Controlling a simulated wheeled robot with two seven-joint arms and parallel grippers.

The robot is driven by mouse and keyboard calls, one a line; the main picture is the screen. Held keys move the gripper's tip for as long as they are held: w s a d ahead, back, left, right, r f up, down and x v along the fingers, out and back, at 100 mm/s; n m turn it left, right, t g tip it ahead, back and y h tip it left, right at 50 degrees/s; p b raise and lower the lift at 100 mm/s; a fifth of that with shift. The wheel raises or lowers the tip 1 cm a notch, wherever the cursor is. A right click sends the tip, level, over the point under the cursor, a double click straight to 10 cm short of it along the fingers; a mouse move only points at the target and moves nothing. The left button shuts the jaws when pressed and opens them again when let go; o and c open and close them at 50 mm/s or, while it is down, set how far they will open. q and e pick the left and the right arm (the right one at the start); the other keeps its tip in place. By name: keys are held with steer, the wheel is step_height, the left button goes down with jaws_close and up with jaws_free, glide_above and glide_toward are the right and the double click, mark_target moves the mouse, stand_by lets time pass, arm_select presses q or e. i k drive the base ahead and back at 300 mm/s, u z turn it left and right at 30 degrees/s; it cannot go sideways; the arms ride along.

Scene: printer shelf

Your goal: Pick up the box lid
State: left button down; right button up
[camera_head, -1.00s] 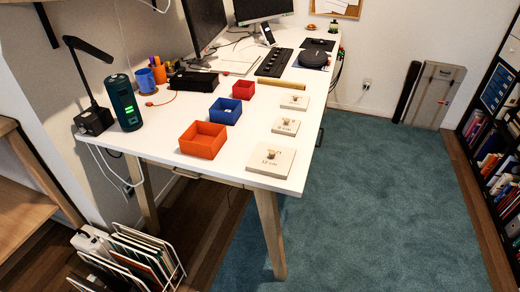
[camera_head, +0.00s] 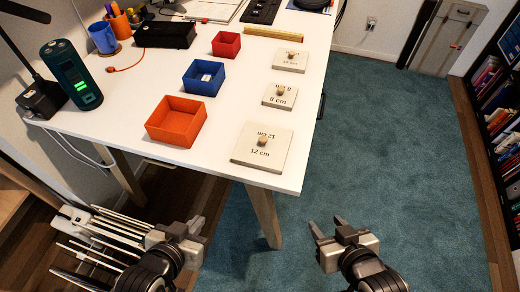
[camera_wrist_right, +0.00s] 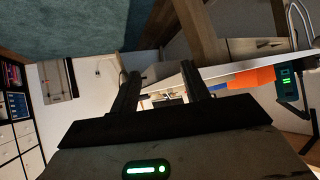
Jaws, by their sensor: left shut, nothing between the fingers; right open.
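Three pale square lids with wooden knobs lie flat on the white table's right side in the head view. The largest lid (camera_head: 246,158), marked 12 cm, is nearest the front edge. A smaller lid (camera_head: 272,101), marked 8 cm, is behind it. A third lid (camera_head: 284,65) is farthest back. My left gripper (camera_head: 192,224) is shut and empty, in front of the table over the wire rack side. My right gripper (camera_head: 328,224) is open and empty over the carpet, right of the table leg. In the right wrist view its fingers (camera_wrist_right: 159,80) point toward the table.
Open orange (camera_head: 176,135), blue (camera_head: 203,90) and red (camera_head: 226,54) boxes stand left of the lids on the white table (camera_head: 115,120). A dark green cylinder (camera_head: 70,75) and a black case (camera_head: 165,34) are further left. A wire rack (camera_head: 105,235) stands below. Carpet on the right is clear.

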mark_target(288, 60)
steer(key=k, duration=0.5)
steer(key=z, duration=1.65)
steer(key=i, duration=2.35)
steer(key=u, duration=1.65)
